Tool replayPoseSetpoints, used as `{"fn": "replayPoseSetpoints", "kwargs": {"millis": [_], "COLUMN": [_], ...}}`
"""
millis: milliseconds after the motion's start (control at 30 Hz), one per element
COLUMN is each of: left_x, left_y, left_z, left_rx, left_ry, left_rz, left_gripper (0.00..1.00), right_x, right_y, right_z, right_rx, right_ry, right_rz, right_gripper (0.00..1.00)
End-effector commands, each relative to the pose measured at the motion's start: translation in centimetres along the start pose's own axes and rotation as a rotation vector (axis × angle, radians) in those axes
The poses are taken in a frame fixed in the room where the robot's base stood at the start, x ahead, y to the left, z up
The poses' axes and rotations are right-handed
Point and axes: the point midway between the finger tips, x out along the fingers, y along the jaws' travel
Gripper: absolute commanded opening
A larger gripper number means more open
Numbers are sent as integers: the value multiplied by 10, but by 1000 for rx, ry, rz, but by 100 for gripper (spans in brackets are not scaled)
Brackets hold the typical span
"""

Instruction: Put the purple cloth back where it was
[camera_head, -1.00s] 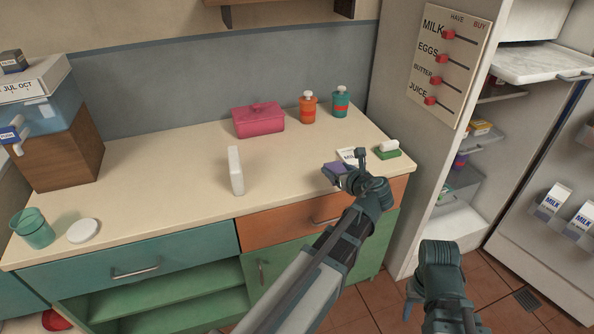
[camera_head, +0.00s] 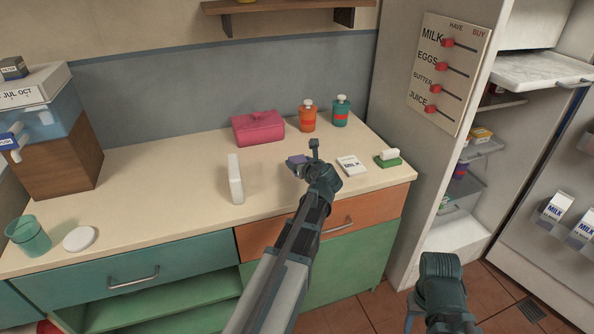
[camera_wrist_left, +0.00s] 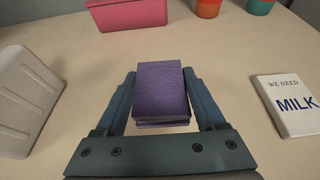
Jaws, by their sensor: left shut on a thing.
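The purple cloth (camera_head: 296,160) is a small folded block. It also shows in the left wrist view (camera_wrist_left: 161,88), between the two fingers of my left gripper (camera_wrist_left: 162,100). My left gripper (camera_head: 305,168) is shut on the cloth over the counter, in front of the pink box. I cannot tell exactly how high the cloth is above the counter. My right arm shows at the lower right of the head view, but its fingertips are not visible.
A pink lidded box (camera_head: 258,127) and orange (camera_head: 308,116) and teal (camera_head: 340,110) bottles stand at the back. The open fridge is far right.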

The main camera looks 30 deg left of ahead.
Motion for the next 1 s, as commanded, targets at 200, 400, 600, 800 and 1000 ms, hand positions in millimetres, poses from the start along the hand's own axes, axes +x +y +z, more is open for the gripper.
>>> {"fn": "replayPoseSetpoints", "kwargs": {"millis": [200,400,600,800,1000], "left_x": [17,24,23,24,24], "left_y": [6,6,6,6,6], "left_z": [-15,-32,-30,-34,-32], "left_rx": [-1,-1,0,0,-1], "left_ry": [0,0,0,0,0], "left_rz": [1,1,1,1,1], "left_gripper": [27,27,27,27,100], "right_x": [20,39,36,41,39], "right_y": [-2,-4,-4,-4,-4], "right_z": [-1,-2,-2,-2,-2], "right_rx": [0,0,0,0,0], "right_ry": [0,0,0,0,0], "right_rz": [0,0,0,0,0], "right_gripper": [50,50,50,50,50]}}
